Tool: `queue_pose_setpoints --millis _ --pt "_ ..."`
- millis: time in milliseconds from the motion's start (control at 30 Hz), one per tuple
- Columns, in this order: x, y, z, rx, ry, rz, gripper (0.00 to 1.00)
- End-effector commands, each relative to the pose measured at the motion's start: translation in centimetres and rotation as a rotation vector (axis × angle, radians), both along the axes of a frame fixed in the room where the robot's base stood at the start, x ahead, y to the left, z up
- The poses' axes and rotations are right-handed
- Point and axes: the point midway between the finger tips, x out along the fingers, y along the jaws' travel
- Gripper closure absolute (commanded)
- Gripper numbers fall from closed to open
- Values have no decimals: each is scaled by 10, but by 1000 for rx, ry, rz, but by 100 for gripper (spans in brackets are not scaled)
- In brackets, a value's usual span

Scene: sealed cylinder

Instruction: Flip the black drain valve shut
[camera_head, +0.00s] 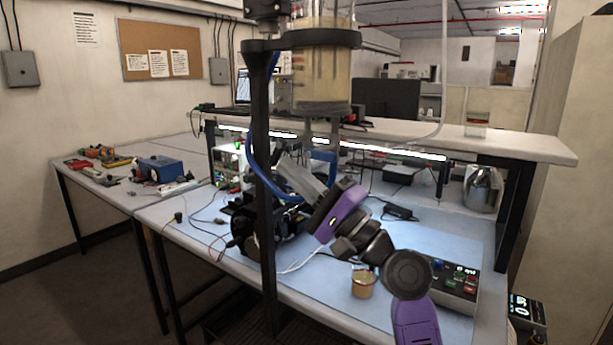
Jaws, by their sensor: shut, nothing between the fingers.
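The sealed cylinder (322,75) is clear, holds a cloudy yellowish liquid, and is clamped upright in a black ring on a tall stand (261,130). Narrow tubes or fittings come down from its underside. The black drain valve is too small or hidden there, so I cannot tell its position. My arm reaches in from the lower right with purple and dark links. My gripper (284,163) is shut and empty, pointing up and left below the cylinder, just right of the stand pole. I cannot tell whether it touches any fitting.
A blue tube (253,165) loops by the pole near my gripper. A small tan cup (363,283) and a control box with buttons (452,285) are on the blue-topped bench. Dark equipment (250,222) and cables crowd the area behind the stand. A steel container (482,188) stands right.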

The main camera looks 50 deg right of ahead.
Motion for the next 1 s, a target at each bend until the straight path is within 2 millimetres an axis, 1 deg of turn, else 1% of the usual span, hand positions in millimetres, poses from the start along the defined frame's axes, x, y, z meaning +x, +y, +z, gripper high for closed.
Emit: queue_pose_setpoints --millis 133,533,700,1000 --pt "4 0 2 1 0 1 100" --pt "4 0 0 1 -5 1 100" --pt "5 1 -4 1 -30 2 100" --pt "6 1 -2 2 -62 1 100"
